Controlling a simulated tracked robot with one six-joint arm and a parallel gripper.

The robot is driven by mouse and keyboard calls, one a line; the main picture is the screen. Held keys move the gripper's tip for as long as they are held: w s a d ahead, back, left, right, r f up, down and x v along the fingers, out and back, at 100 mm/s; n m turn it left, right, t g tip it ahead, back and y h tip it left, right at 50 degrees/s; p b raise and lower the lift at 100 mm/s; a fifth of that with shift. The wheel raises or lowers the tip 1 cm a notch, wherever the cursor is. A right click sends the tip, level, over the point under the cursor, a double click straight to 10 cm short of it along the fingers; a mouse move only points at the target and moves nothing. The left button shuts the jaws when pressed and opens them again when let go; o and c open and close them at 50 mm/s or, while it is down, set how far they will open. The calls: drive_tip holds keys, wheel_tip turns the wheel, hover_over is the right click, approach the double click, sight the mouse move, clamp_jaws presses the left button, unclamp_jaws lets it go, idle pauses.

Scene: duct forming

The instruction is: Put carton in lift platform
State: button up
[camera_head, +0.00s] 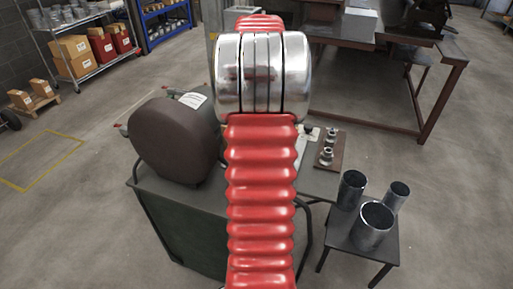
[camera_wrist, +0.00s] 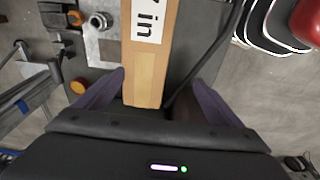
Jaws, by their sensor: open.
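A long tan carton (camera_wrist: 150,80) with a white label reading "7 in" lies in the middle of the wrist view, on a dark flat surface (camera_wrist: 195,35). My gripper (camera_wrist: 157,76) is open, with one purple finger on each side of the carton's near end. Gaps show between both fingers and the carton, and nothing is gripped. The carton's far end runs out of the frame. In the head view my red arm covers the middle, and neither my gripper nor this carton shows. I cannot make out which thing is the lift platform.
A dark green cabinet (camera_head: 180,222) stands beside my arm with a brown rounded object (camera_head: 174,142) over it. A small table (camera_head: 355,236) holds metal tubes. A workbench (camera_head: 390,45) is at the back right. Shelving (camera_head: 100,66) and a pallet with small boxes (camera_head: 40,104) are left.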

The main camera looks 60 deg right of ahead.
drive_tip(key=s+d, duration=0.1)
drive_tip(key=s+d+f, duration=0.1)
drive_tip(key=s+d, duration=0.1)
drive_tip(key=shift+d+f, duration=0.4)
drive_tip(key=shift+w, duration=0.1)
wheel_tip(320, 180, down, 9)
drive_tip(key=w, duration=0.1)
drive_tip(key=shift+r, duration=0.2)
drive_tip(key=shift+a, duration=0.1)
wheel_tip(320, 180, down, 5)
drive_tip(key=shift+w+f, duration=0.1)
idle(0.4)
drive_tip(key=shift+c, duration=0.4)
